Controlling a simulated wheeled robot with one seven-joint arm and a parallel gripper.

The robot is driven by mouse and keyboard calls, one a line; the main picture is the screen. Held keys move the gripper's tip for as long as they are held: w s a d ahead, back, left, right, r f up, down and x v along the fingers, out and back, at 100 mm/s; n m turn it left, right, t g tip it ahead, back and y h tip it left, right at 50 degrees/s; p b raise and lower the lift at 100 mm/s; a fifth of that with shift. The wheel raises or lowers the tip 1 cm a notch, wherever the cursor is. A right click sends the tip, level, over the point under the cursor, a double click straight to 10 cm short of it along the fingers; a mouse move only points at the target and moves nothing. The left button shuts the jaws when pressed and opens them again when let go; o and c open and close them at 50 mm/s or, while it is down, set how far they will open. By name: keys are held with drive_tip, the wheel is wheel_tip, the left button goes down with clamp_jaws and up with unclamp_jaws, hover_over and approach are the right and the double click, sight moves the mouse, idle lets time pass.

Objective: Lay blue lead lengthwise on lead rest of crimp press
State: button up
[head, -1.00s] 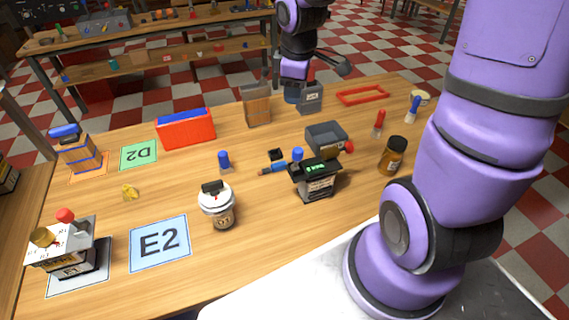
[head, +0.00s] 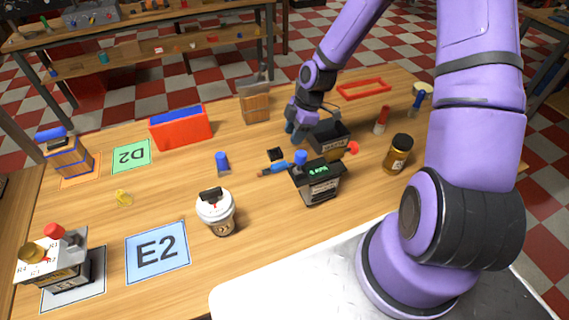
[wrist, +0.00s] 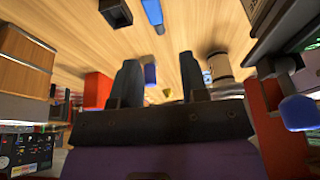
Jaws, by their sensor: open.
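A short blue lead (head: 276,169) with a brownish end lies on the table, left of the dark device with a green display (head: 318,180). That device has a blue knob and may be the crimp press; I cannot tell its lead rest. A blue strip, likely the lead (wrist: 152,12), shows at the top of the wrist view. My gripper (head: 291,128) is above the table behind the lead and left of an open dark bin. In the wrist view, its two dark fingers (wrist: 157,78) are apart with nothing held between them.
A small black block (head: 276,154) lies just behind the lead. A blue cylinder (head: 222,163) and a white-lidded jar (head: 216,210) stand to the left. The dark bin (head: 330,138) is beside my gripper. A red box (head: 180,128) and wooden block (head: 254,105) stand farther back.

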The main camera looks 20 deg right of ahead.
sight(279, 164)
drive_tip(key=shift+n+y, duration=0.3)
drive_tip(key=shift+y, duration=0.2)
drive_tip(key=x, duration=0.9)
drive_tip(key=w+d+x, duration=0.1)
drive_tip(key=x, duration=0.3)
drive_tip(key=shift+f, duration=0.45)
clamp_jaws()
drive_tip(key=shift+r, duration=0.1)
